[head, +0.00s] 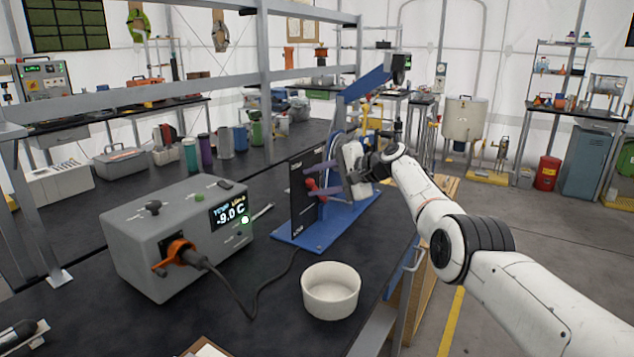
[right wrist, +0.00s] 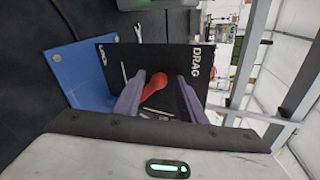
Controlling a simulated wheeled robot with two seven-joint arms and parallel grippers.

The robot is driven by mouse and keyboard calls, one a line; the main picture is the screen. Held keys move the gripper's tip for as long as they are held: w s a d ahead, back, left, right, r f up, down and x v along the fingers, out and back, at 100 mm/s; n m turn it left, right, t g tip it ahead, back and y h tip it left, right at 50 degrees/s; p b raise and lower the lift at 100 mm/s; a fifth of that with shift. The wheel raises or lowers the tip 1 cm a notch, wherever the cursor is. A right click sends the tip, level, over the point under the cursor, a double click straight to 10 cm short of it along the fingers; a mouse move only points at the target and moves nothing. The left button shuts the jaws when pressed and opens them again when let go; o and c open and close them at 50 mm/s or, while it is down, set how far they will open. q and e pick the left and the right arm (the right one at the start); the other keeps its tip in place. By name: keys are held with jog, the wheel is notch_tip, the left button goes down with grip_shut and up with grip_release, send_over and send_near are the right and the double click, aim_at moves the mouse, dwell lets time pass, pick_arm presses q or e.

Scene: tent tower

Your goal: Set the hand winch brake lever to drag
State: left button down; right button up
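The hand winch has a blue frame and base (head: 318,236) and stands on the dark bench. Its upright black panel (head: 303,205) carries white lettering; DRAG reads on the right side of the panel (right wrist: 185,52) in the right wrist view. The brake lever has a red knob (head: 312,184), also in the right wrist view (right wrist: 156,84). My right gripper (head: 318,181) is at the panel with its purple fingers apart, one on each side of the red lever. In the right wrist view the gripper (right wrist: 160,92) shows gaps beside the lever. My left gripper is not in view.
A grey box with a temperature display (head: 180,235) and an orange-handled plug stands left of the winch. A white bowl (head: 330,290) sits in front of the winch, near the bench edge. A black cable runs between them. Bottles and a shelf frame stand behind.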

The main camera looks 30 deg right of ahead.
jog(key=shift+d, duration=0.15)
jog(key=shift+s+d+r+p, duration=0.2)
jog(key=shift+s+r+p, duration=0.05)
jog(key=shift+s+p, duration=0.15)
jog(key=shift+s+d+r+p, duration=0.25)
jog(key=shift+s+p, duration=0.05)
jog(key=shift+s, duration=0.25)
jog(key=v, duration=0.8)
jog(key=shift+b, duration=0.4)
